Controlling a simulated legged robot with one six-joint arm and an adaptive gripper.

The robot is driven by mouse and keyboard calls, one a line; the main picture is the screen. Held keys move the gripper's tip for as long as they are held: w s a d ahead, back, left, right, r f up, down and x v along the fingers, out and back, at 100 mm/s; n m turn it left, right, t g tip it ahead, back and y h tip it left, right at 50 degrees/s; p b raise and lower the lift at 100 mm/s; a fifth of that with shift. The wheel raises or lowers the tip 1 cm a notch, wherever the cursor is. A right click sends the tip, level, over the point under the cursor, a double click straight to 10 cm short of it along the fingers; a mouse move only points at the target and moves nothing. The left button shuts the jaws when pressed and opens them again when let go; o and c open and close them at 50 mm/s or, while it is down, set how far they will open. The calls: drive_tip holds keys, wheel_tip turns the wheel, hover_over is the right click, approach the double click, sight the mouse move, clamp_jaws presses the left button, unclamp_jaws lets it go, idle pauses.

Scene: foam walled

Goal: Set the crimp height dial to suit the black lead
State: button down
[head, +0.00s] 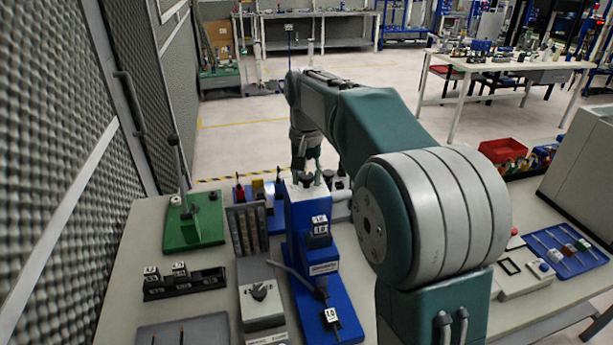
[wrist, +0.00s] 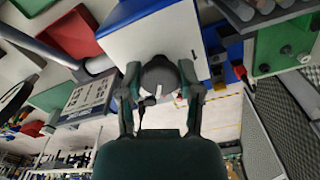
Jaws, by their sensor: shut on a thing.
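The blue crimping machine (head: 303,215) stands on the bench, with a small "1.0" label block (head: 319,229) on its front and another "1.0" block (head: 332,318) low on its base. A black round dial (wrist: 160,76) is on the machine's pale top face (wrist: 150,38). My gripper (wrist: 160,92) is shut on the dial, with one finger on each side. In the head view, my gripper (head: 308,168) points down at the machine's top, and the dial there is largely hidden. A grey tray (head: 206,331) at the front left holds thin dark-tipped pieces; I cannot tell whether one is the black lead.
A black holder (head: 185,284) with labelled blocks and a green lever press (head: 193,225) stand left of the machine. A grey box with a knob (head: 261,301) is close beside it. A blue tray (head: 565,248) and a red bin (head: 503,149) are at right. A foam wall bounds the left.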

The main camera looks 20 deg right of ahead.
sight(305, 174)
drive_tip(key=shift+f+m, duration=0.2)
drive_tip(key=shift+m, duration=0.6)
drive_tip(key=shift+c, duration=1.3)
unclamp_jaws()
drive_tip(key=shift+r, duration=0.1)
wheel_tip(305, 174, up, 12)
